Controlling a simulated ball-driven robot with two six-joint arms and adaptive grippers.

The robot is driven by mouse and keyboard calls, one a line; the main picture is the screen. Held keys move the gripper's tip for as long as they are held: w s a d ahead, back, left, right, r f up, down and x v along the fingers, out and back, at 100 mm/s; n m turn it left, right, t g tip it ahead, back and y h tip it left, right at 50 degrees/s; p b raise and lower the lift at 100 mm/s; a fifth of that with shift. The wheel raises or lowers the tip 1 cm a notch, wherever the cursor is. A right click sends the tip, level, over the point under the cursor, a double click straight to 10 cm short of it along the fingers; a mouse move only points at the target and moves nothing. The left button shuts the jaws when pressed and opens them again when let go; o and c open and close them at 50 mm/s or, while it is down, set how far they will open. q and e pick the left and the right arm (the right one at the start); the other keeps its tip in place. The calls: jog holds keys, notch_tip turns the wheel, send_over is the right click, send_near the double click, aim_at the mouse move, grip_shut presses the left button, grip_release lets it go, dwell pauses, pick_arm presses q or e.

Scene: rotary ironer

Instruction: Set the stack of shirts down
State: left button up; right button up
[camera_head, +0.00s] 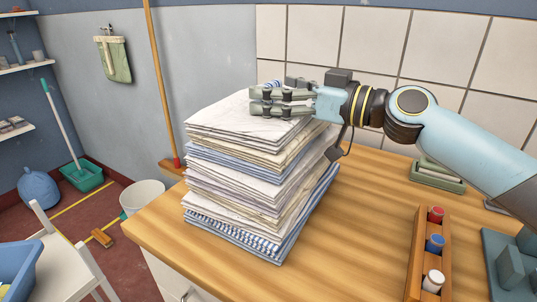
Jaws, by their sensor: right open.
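The stack of shirts (245,185) stands on the wooden table (340,250) near its left corner. It is a tall pile of folded white, cream and blue cloth, with blue checked and striped pieces at the bottom. The layers are slightly uneven, but the stack is upright. My right gripper (256,100) is open, with its fingers pointing left over the top of the stack at the back. I cannot tell whether the fingers touch the top shirt. The far side of the stack is hidden. My left gripper is not in view.
A wooden rack (416,268) with several coloured spools stands at the right front. A green tray (437,178) lies at the back right, near the tiled wall (435,40). The table between stack and rack is clear. A white bin (142,195) stands beyond the table's left edge.

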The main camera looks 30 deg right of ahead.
jog(key=shift+x, duration=1.05)
jog(key=c, duration=1.6)
jog(key=shift+c, duration=0.5)
jog(key=shift+r, duration=0.1)
